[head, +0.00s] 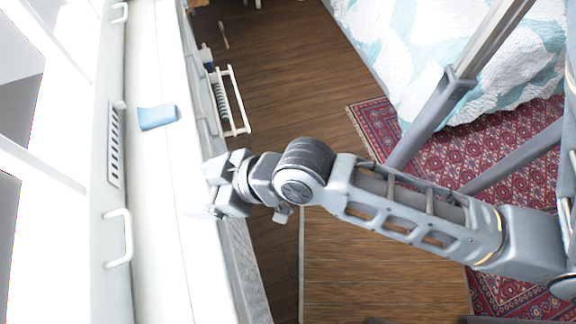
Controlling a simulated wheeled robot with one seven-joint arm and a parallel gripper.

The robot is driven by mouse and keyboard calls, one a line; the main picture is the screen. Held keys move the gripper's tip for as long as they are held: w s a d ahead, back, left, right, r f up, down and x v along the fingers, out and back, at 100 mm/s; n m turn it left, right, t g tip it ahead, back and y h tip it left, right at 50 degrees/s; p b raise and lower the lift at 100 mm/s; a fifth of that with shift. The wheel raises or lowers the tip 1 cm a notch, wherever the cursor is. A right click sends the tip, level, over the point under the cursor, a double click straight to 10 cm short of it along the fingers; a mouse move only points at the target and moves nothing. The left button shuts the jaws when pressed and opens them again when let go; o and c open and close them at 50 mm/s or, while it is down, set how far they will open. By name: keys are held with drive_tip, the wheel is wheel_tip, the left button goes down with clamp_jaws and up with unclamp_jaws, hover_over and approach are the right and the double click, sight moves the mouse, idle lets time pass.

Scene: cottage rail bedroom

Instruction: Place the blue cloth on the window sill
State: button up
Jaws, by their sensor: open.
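The blue cloth (158,117) lies as a small folded piece on the white window sill (160,220), at the left in the head view. My gripper (212,185) is at the sill's inner edge, nearer the bottom of the picture than the cloth and to its right. It is open and apart from the cloth, with nothing visible between its fingers. The gripper hides a small part of the sill's edge.
The white window frame (118,235) with handles and a slotted vent runs along the sill's left side. A white rack (232,100) stands beyond the sill's right edge. A bed (440,50) and a red patterned rug (375,125) are at the right.

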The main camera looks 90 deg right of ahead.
drive_tip(key=s+r+n+t, duration=0.1)
drive_tip(key=s+r+t, duration=0.1)
drive_tip(key=s+r, duration=0.3)
drive_tip(key=s+a+r+n+t+y, duration=0.1)
drive_tip(key=s+r, duration=0.4)
drive_tip(key=s, duration=0.5)
drive_tip(key=shift+s+t, duration=0.15)
drive_tip(key=shift+t, duration=0.25)
drive_tip(key=shift+a, duration=0.1)
